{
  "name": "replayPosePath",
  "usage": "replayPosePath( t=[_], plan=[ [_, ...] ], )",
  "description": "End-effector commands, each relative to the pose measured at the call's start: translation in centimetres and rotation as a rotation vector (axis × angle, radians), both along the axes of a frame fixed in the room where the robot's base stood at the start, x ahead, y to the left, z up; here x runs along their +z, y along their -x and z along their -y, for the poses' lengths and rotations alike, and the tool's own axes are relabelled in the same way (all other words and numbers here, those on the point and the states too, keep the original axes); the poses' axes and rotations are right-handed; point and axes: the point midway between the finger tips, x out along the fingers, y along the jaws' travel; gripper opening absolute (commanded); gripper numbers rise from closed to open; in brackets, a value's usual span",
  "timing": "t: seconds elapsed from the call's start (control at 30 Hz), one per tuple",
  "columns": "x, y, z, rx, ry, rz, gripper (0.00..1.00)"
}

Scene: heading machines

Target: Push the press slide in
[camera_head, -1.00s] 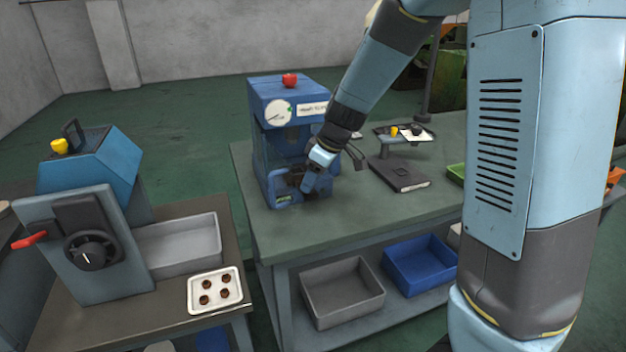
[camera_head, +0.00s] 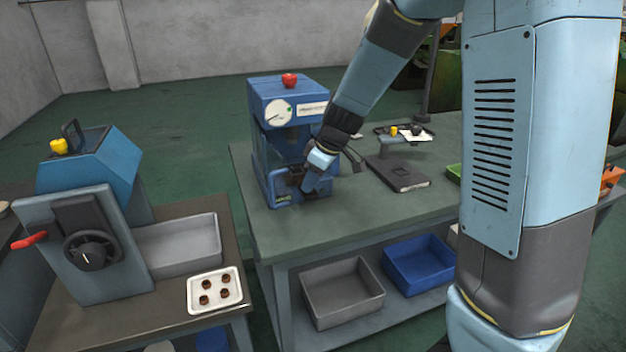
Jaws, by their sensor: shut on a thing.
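The blue press (camera_head: 262,150) stands on the green-topped bench, with a round white dial and a red knob on top. Its slide (camera_head: 284,198) is at the low front of the press, partly hidden by my gripper and arm. My gripper (camera_head: 298,180) is at the front of the press, at the slide, and is shut on the slide's dark front part. The fingertips are small and partly hidden, so the exact hold is hard to see.
Grey (camera_head: 343,292) and blue (camera_head: 420,265) bins sit on the shelf below. A blue-grey machine (camera_head: 90,215) and a white tray (camera_head: 215,290) are on the left table.

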Motion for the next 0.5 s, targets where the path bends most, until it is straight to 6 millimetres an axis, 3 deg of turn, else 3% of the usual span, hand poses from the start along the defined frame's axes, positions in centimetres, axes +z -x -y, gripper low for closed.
replayPosePath(
  t=[0.33,0.5],
  plan=[
    [0.0,-0.2,0.1,-0.002,0.001,0.001,0.00],
    [0.0,-1.6,-0.3,-0.003,0.002,0.001,0.00]
  ],
)
